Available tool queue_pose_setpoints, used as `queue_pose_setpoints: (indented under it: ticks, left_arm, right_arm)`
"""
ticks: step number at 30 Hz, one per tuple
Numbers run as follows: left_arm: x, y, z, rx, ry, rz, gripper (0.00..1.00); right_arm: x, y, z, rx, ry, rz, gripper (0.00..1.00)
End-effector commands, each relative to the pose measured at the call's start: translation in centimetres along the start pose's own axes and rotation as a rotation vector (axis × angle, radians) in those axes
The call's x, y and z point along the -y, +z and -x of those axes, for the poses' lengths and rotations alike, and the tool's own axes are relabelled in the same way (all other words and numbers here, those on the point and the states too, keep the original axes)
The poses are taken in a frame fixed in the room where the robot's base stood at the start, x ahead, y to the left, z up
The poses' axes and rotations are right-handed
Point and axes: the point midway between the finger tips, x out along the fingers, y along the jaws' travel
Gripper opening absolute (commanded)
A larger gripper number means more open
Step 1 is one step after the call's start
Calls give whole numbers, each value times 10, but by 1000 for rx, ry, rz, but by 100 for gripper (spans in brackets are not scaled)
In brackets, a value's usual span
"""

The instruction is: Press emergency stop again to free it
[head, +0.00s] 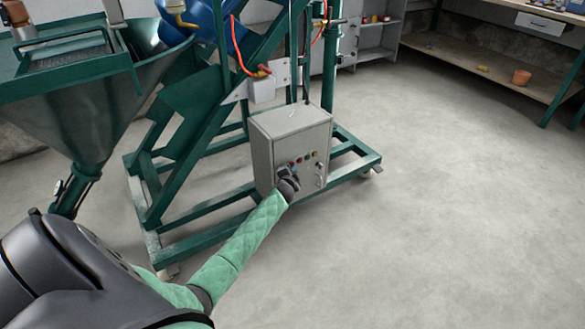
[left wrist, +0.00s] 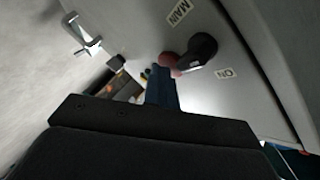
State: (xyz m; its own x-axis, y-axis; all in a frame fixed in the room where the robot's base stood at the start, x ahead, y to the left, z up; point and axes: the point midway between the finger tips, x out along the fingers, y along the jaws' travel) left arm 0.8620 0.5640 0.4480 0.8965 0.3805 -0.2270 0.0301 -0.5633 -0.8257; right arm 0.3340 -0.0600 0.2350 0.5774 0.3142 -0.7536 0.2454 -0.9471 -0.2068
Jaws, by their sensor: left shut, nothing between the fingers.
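The grey control box (head: 290,130) stands on the green machine frame, with small coloured buttons on its front. My left gripper (head: 288,180) is shut and empty at the lower left of that front. In the left wrist view, the panel (left wrist: 135,35) carries the labels MAIN and ON. Between them is a dark knob (left wrist: 203,48) with a red part (left wrist: 172,64) beside it. I cannot tell whether the red part is the emergency stop. A blue finger (left wrist: 160,88) of my gripper reaches up close to it; contact cannot be told. My right gripper is out of view.
A metal handle (head: 320,176) sits on the right of the box front. A green hopper (head: 95,110) stands at left, and the frame's base bar (head: 345,180) runs below the box. The floor to the right is clear up to the workbench (head: 500,75).

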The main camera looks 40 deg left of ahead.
Motion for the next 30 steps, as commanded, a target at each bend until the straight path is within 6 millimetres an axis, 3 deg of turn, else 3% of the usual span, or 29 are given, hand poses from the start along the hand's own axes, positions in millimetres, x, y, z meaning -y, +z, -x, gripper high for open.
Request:
queue_pose_setpoints:
  ticks: [30]
  left_arm:
    - [-2,-3,6,2,-2,-1,0]
  right_arm:
    - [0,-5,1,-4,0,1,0]
